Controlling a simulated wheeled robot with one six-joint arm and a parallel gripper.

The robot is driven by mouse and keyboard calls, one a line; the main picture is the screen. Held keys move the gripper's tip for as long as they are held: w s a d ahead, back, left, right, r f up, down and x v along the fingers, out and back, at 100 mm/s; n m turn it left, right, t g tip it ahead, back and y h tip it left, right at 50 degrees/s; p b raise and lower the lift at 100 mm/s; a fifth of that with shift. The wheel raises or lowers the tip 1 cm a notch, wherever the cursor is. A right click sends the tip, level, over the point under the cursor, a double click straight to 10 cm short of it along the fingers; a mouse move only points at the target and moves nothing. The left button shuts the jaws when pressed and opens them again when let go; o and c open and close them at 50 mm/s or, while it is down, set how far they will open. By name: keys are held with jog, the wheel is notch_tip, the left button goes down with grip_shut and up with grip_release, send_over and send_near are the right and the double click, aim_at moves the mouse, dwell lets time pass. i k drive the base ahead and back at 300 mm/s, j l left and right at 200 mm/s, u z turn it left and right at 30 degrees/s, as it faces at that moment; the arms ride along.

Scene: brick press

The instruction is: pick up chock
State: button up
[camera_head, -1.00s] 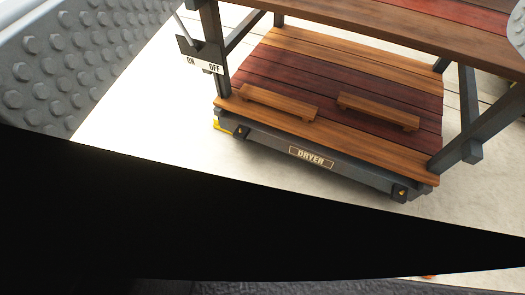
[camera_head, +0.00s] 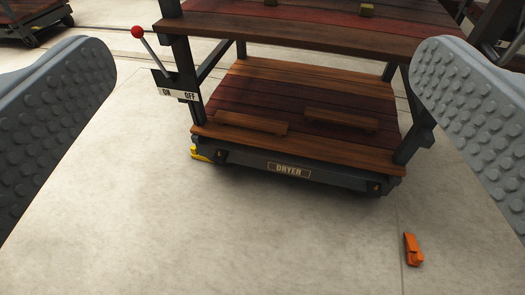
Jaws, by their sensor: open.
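An orange chock (camera_head: 412,250) lies on the concrete floor at the lower right, in front of the right end of the dryer cart and apart from it. A yellow piece (camera_head: 201,154), possibly another chock, sits at the cart's front left corner and is partly hidden under it. My gripper (camera_head: 262,110) is open and empty. Its two grey studded fingers stand at the left and right edges of the view, with the cart seen between them. The orange chock is below the right finger in the picture.
The dryer cart (camera_head: 289,169) has wooden shelves with two loose wooden bars. An ON/OFF lever with a red knob (camera_head: 138,32) stands at its left. Other carts (camera_head: 35,22) show at the top corners. The floor (camera_head: 240,235) in front is clear.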

aim_at(415, 257)
jog(key=k+j+z, duration=0.2)
jog(key=z, duration=0.2)
jog(key=k+j+z, duration=0.1)
jog(key=k+z, duration=0.85)
jog(key=z, duration=0.15)
jog(key=i+j+z, duration=0.25)
jog(key=i+j, duration=0.3)
jog(key=i, duration=0.2)
jog(key=i+j+z, duration=0.3)
jog(key=i+j, duration=0.4)
jog(key=i+j+z, duration=0.25)
jog(key=i+j, duration=0.35)
jog(key=j, duration=0.3)
